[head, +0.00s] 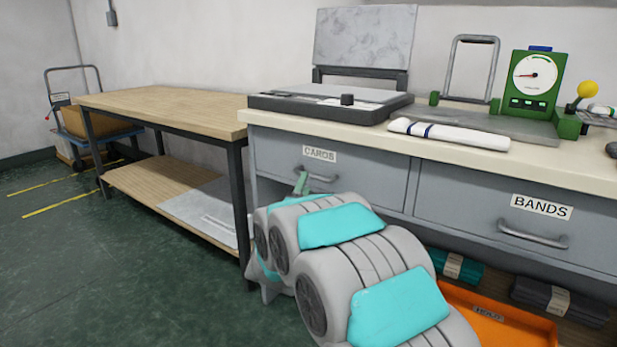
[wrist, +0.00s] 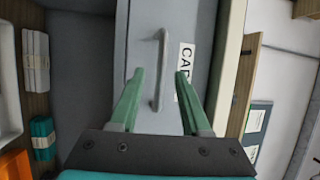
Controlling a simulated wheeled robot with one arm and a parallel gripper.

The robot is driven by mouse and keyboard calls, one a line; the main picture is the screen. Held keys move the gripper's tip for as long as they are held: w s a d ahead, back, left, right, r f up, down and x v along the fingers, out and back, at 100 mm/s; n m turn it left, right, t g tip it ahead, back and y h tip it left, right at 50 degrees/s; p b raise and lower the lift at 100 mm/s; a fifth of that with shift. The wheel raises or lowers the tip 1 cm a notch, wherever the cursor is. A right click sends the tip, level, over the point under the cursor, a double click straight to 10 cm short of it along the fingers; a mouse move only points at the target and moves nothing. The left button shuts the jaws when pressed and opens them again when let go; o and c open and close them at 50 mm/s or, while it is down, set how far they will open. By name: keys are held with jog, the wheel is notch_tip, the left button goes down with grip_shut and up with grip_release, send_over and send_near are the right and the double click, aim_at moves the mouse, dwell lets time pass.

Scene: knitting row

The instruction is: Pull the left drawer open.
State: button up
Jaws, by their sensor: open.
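The left drawer (head: 350,180) is grey, has a CARDS label, and looks shut, its front about level with the drawer beside it. Its metal bar handle (head: 322,178) is partly hidden by my arm and gripper in the head view. In the wrist view the handle (wrist: 160,65) runs upright in the picture in front of the grey drawer face (wrist: 145,20). My gripper (wrist: 160,73) is open, with one green finger on each side of the handle and a visible gap on both sides. A green finger (head: 301,183) also shows by the handle in the head view.
The BANDS drawer (head: 450,205) is to the right, under the pale counter (head: 590,170). An orange bin (head: 490,320) and folded cloths (head: 455,268) lie below. A wooden table (head: 165,105) stands at the left.

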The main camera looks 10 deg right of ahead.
jog(key=shift+x, duration=2.65)
grip_shut()
